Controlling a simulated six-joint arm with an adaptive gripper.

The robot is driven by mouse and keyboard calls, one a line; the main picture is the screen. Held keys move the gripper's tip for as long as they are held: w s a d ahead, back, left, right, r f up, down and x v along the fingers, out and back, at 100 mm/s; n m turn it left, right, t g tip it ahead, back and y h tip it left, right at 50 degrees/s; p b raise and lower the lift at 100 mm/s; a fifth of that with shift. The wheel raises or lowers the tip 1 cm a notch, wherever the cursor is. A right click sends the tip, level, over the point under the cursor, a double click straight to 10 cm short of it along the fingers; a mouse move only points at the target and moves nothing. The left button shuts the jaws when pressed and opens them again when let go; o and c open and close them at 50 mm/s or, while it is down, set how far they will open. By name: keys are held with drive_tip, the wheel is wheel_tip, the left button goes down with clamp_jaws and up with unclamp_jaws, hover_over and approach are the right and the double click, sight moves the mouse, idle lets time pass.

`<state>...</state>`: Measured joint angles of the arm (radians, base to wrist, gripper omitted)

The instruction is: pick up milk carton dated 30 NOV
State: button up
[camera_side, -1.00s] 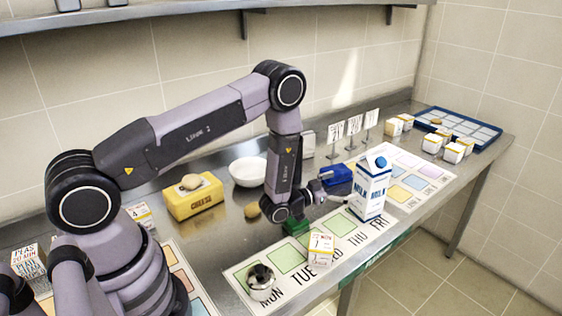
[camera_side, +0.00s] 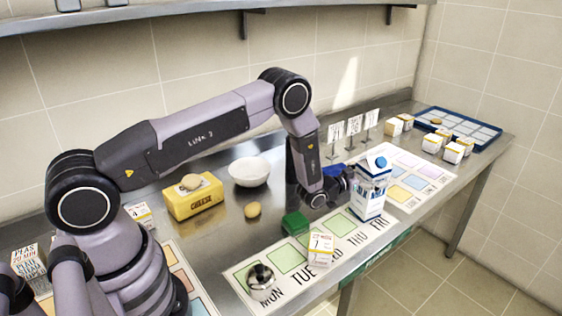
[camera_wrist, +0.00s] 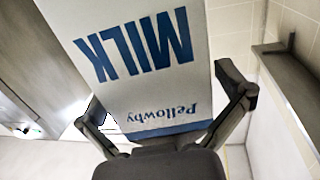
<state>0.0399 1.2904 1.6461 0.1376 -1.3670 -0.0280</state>
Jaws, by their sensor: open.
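A tall white-and-blue milk carton (camera_side: 371,190) with a blue cap stands upright by the front of the counter, near the THU and FRI labels. In the wrist view the carton (camera_wrist: 140,60) fills the middle, reading MILK and Pellowby upside down. No date is readable on the faces shown. My gripper (camera_side: 350,186) is at the carton's left side, low and almost level. In the wrist view my gripper (camera_wrist: 160,90) is open, with one finger on each side of the carton. I cannot tell whether either finger touches it.
A blue box (camera_side: 336,171) is just behind my wrist. A green box (camera_side: 295,223), a small numbered carton (camera_side: 320,247) and a shiny metal item (camera_side: 260,277) are to the left. A white bowl (camera_side: 249,172) and yellow cheese block (camera_side: 193,198) stand farther back. A blue tray (camera_side: 486,142) is far right.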

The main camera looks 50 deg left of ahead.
drive_tip(key=c, duration=1)
drive_tip(key=shift+r, duration=0.2)
drive_tip(key=shift+c, duration=1)
drive_tip(key=shift+r, duration=0.15)
